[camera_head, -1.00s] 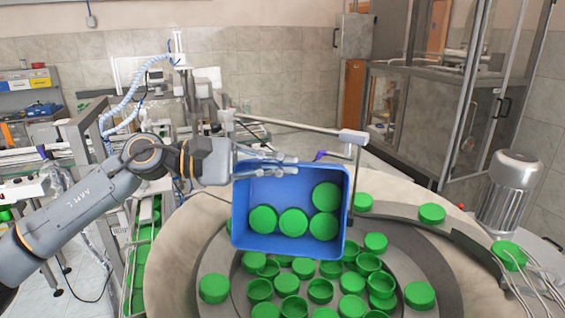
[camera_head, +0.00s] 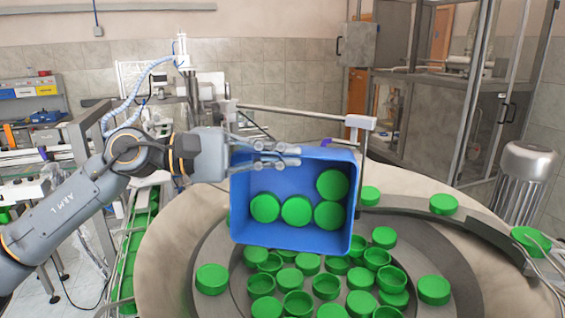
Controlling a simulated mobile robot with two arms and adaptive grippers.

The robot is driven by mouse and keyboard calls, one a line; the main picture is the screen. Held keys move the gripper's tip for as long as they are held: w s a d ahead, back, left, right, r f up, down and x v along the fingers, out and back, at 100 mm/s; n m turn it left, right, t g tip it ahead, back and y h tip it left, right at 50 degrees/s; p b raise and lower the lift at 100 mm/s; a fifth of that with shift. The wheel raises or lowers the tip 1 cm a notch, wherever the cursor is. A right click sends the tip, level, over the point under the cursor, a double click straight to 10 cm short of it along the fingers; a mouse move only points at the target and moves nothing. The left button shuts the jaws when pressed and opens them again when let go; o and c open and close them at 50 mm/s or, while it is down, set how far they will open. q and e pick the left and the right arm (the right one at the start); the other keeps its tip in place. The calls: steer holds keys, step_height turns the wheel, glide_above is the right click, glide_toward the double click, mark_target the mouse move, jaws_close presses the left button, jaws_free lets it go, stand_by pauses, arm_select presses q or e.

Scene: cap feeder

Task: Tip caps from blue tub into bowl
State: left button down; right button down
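The blue tub (camera_head: 292,239) is held over the feeder bowl (camera_head: 215,247), tilted so its open side faces me. Several green caps (camera_head: 297,210) lie inside it, towards its lower wall. My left gripper (camera_head: 290,156) comes in from the left with its fingers at the tub's upper rim. The fingers look closed together on that rim, one above the other. Below the tub, many loose green caps (camera_head: 326,286) lie in the middle of the bowl, some upside down. My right gripper is out of the picture.
A few caps (camera_head: 443,204) sit on the bowl's outer track. A metal motor cylinder (camera_head: 524,180) stands at the right. A metal bar frame (camera_head: 359,124) stands behind the tub. A glass-walled cabinet (camera_head: 440,100) is at the back right.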

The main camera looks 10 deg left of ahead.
arm_select(q)
steer(key=shift+s+f+m+b, duration=0.25)
steer(key=shift+s+m+b, duration=0.25)
steer(key=shift+b, duration=0.65)
steer(key=shift+s+f+m+b, duration=0.3)
steer(key=shift+s+b, duration=0.35)
steer(key=shift+b, duration=0.45)
steer(key=shift+r+m+h+b, duration=0.35)
steer(key=shift+m+b, duration=0.35)
steer(key=shift+b, duration=0.55)
steer(key=shift+f, duration=0.1)
